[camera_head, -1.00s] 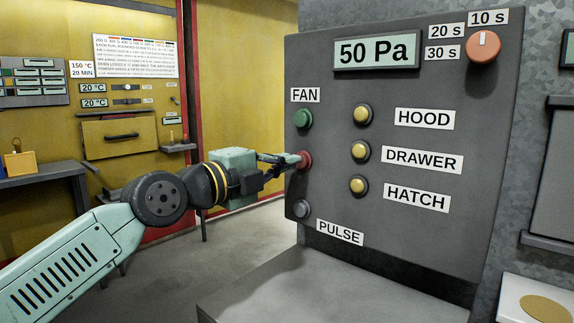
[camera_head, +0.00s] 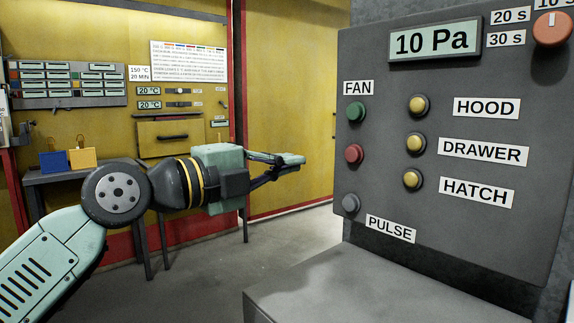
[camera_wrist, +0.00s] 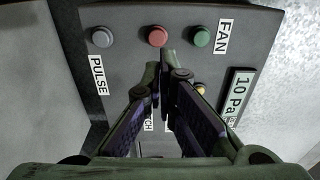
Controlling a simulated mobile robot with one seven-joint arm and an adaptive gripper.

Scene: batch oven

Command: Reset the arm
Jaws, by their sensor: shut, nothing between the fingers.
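My gripper (camera_head: 303,160) is shut and empty. In the head view it points right toward the grey control panel (camera_head: 450,260), with a gap between its fingertips and the red button (camera_head: 353,154). The green fan button (camera_head: 355,112) is above the red one, and the grey pulse button (camera_head: 350,203) is below. In the wrist view my closed fingertips (camera_wrist: 158,72) appear just below the red button (camera_wrist: 157,36), with the green button (camera_wrist: 202,38) to its right. The panel display (camera_head: 435,41) reads 10 Pa.
Yellow buttons for hood (camera_head: 419,105), drawer (camera_head: 415,143) and hatch (camera_head: 412,180) are on the panel. A grey box top (camera_head: 330,295) juts out below it. Floor between is clear.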

